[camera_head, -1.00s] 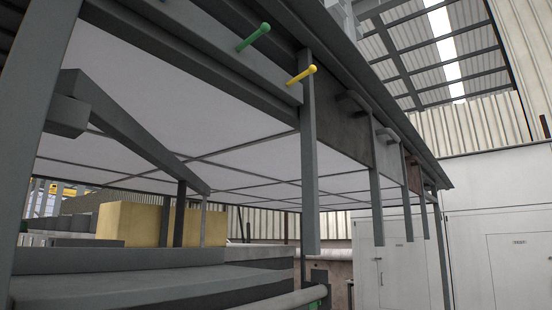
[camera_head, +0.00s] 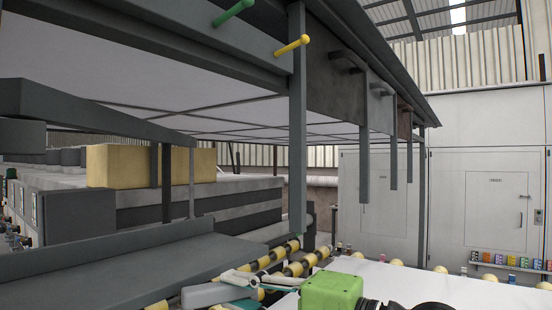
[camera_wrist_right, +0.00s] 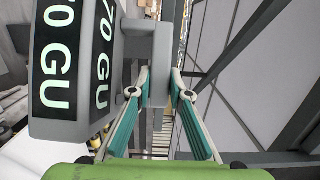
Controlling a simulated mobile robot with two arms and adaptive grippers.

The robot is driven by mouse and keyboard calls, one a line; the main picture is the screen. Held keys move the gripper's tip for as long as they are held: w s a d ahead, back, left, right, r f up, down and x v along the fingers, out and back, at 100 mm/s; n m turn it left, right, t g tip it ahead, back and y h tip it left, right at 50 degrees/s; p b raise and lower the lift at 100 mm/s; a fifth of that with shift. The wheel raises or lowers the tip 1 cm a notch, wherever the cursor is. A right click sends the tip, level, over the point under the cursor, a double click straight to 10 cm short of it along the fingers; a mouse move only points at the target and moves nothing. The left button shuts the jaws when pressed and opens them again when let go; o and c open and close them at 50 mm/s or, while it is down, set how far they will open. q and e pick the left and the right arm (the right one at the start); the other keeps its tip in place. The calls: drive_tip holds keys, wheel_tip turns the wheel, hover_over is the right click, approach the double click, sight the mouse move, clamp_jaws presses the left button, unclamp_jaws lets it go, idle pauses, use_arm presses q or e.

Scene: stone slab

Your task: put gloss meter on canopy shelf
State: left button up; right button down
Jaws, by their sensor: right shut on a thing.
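The gloss meter (camera_wrist_right: 75,70) is a grey block with dark "70 GU" displays, at the upper left of the right wrist view. My right gripper (camera_wrist_right: 160,80) is shut on its grey side part, between the teal-padded fingers. In the head view my right gripper (camera_head: 236,288) is low in the middle, and a grey part of the meter (camera_head: 203,294) shows at its fingertips. It is held below and in front of the canopy (camera_head: 190,75), a dark-framed roof with pale panels. I cannot tell which surface is the canopy shelf. My left gripper is not in view.
A grey slanted surface (camera_head: 130,262) lies at lower left, beside yellow rollers (camera_head: 285,252). A dark post (camera_head: 297,140) hangs from the canopy edge, with green and yellow pegs (camera_head: 292,46) above. A yellow block (camera_head: 125,166) sits behind. White cabinets (camera_head: 480,190) stand at right.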

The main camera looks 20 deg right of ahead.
drive_tip(key=s+d+r+p, duration=0.1)
drive_tip(key=s+r+p, duration=0.1)
drive_tip(key=r, duration=0.5)
drive_tip(key=s+d+r+h+p, duration=0.1)
drive_tip(key=s+r, duration=0.3)
drive_tip(key=r, duration=0.4)
drive_tip(key=shift+d+m+t+p, duration=0.4)
drive_tip(key=shift+d+p, duration=0.25)
drive_tip(key=shift+d, duration=0.05)
drive_tip(key=shift+s+d, duration=0.1)
drive_tip(key=f+x, duration=0.2)
drive_tip(key=x, duration=2)
drive_tip(key=shift+f+b, duration=0.25)
drive_tip(key=shift+b, duration=0.2)
drive_tip(key=shift+s, duration=0.1)
